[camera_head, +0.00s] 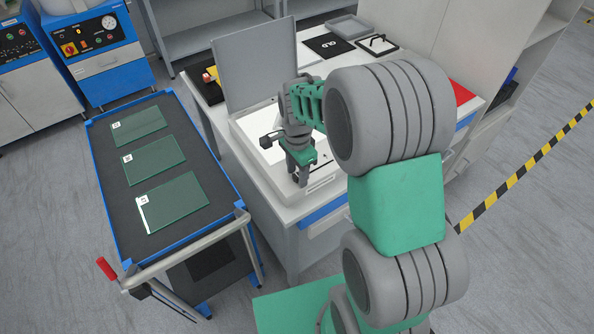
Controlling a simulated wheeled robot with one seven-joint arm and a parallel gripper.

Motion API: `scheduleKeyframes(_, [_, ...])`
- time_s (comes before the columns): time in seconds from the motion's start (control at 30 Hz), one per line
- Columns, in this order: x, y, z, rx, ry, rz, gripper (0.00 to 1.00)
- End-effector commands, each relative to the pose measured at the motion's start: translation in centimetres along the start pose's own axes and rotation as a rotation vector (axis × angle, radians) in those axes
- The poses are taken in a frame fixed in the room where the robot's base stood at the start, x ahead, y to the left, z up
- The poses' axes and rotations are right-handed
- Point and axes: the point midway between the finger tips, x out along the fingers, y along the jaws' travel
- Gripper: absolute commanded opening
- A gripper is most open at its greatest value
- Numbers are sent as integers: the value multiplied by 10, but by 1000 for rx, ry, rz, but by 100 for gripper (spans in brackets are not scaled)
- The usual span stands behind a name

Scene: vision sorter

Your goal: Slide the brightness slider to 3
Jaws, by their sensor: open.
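The vision sorter (238,128) is a white box with a bright lit top and a raised grey lid (250,65), standing on a white workbench. My gripper (301,182) points down at the front edge of the sorter, over its front panel (318,186). The gripper is open, with its fingers close to the panel. The brightness slider itself is too small and too covered by my gripper to make out. I cannot tell whether the fingers touch it or where it is set.
A blue-edged cart (110,205) with several glass plates stands at left, its grey handle nearest me. Trays (348,28) and a black mat (328,46) lie at the back of the bench. A red item (462,93) lies at right.

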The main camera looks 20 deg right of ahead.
Motion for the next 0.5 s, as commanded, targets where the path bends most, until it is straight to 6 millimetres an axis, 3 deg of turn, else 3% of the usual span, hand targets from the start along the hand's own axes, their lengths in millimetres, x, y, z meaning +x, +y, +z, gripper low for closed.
scheduleKeyframes(0.2, [1,0,0,-1,0,-1,44])
scheduleKeyframes(0.5, [0,0,0,-1,0,-1,19])
